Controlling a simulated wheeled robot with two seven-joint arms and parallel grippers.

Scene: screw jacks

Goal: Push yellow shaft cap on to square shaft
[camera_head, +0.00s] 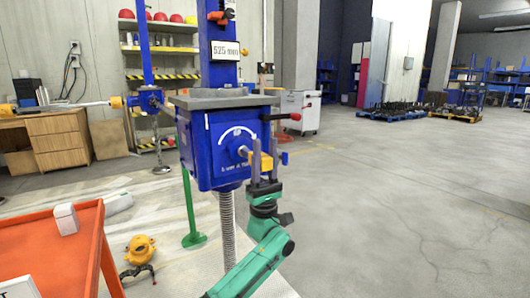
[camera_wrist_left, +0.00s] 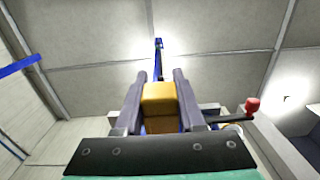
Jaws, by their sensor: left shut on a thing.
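The yellow shaft cap (camera_head: 266,162) is between the two grey fingers of my left gripper (camera_head: 264,168), in front of the blue jack box (camera_head: 205,150). It also shows in the left wrist view as a yellow block (camera_wrist_left: 160,100) between the fingers (camera_wrist_left: 158,92). My left gripper is shut on it. The metal square shaft (camera_head: 244,151) sticks out of the box's front face, just left of the cap. My right gripper is not in view.
A lever with a red knob (camera_head: 295,117) sticks out at the box's right, above my gripper; the knob also shows in the left wrist view (camera_wrist_left: 252,105). A threaded screw (camera_head: 227,225) hangs below the box. An orange table (camera_head: 85,240) stands at lower left. Floor at right is clear.

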